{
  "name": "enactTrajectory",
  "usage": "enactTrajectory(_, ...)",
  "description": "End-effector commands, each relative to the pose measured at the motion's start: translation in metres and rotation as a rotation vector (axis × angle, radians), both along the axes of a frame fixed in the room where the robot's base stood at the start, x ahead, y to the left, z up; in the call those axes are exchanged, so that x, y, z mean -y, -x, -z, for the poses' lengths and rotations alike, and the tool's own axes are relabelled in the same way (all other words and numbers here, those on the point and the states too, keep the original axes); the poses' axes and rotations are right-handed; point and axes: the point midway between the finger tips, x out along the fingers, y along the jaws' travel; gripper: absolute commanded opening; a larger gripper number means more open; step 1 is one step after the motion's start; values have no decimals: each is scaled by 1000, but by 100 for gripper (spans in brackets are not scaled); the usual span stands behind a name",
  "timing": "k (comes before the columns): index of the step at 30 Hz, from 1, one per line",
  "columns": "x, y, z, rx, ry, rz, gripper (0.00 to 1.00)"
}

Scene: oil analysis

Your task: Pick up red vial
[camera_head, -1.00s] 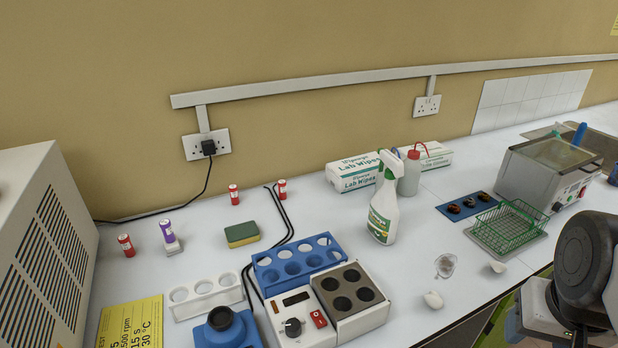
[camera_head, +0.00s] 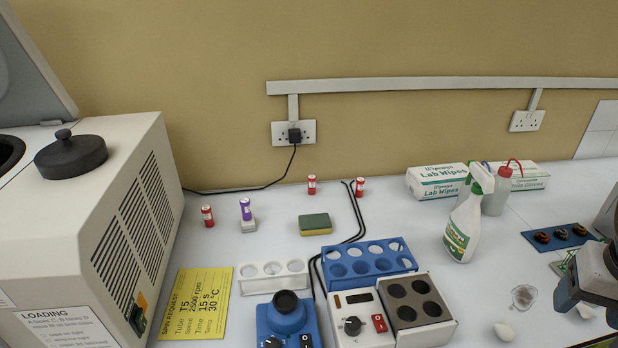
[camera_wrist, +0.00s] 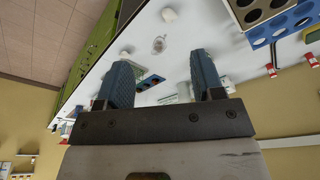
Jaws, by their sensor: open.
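Three red vials with white labels stand on the bench in the head view: one at the left (camera_head: 207,216), and two near the wall, (camera_head: 311,185) and (camera_head: 360,187). A purple vial (camera_head: 246,208) stands on a small white block. Two red-and-white vials also show in the wrist view (camera_wrist: 271,70), near its right edge. My gripper (camera_wrist: 163,78) is open and empty in the wrist view, with its blue fingers apart. Part of my arm shows at the right edge of the head view, far from the vials. The fingertips are not clear there.
A sponge (camera_head: 315,225) and black cables lie near the right vials. A blue rack (camera_head: 369,260), a white rack (camera_head: 272,276), a heater block (camera_head: 415,300) and a blue mixer (camera_head: 288,318) stand in front. The centrifuge (camera_head: 95,240) is at left; a spray bottle (camera_head: 464,230) stands right.

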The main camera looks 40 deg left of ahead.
Motion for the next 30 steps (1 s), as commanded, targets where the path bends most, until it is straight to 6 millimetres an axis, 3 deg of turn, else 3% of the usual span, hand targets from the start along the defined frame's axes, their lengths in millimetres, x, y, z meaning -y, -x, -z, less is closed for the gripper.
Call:
enactTrajectory(6,-51,-48,-13,-19,7,-116,62)
enactTrajectory(15,-133,-102,-21,-43,18,-270,62)
enactTrajectory(23,-216,-138,-20,-62,30,-403,62)
enactTrajectory(30,-303,-160,-11,-79,43,-527,62)
